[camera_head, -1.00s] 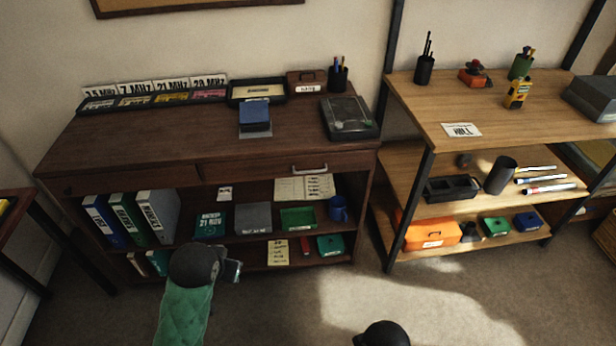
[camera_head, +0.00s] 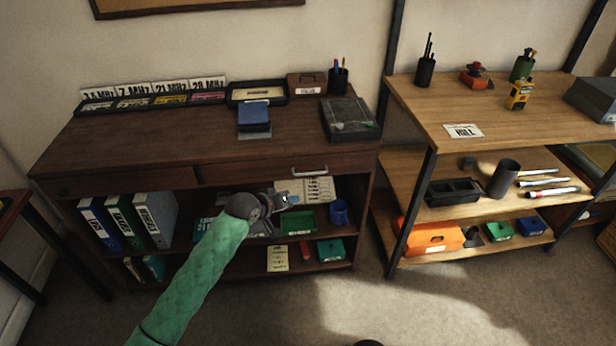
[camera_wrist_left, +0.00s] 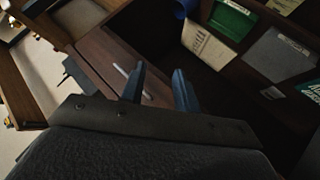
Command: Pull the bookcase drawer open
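The bookcase (camera_head: 150,148) is dark brown wood. Its right-hand drawer (camera_head: 250,173) is closed and has a pale metal bar handle (camera_head: 310,170). In the left wrist view the same handle (camera_wrist_left: 121,70) shows just left of the fingertips, on the drawer front (camera_wrist_left: 105,58). My left gripper (camera_head: 285,200) is in front of the shelf opening, below and left of the handle. In the left wrist view its two fingers (camera_wrist_left: 160,82) stand apart with nothing between them, and they do not appear to touch the handle. My right gripper is not visible.
Binders (camera_head: 130,220) stand on the bookcase's left shelf. A green tray (camera_head: 298,222) and a blue mug (camera_head: 339,211) sit on the shelf near my gripper. A wooden shelf unit (camera_head: 440,170) stands at the right. The floor in front is clear.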

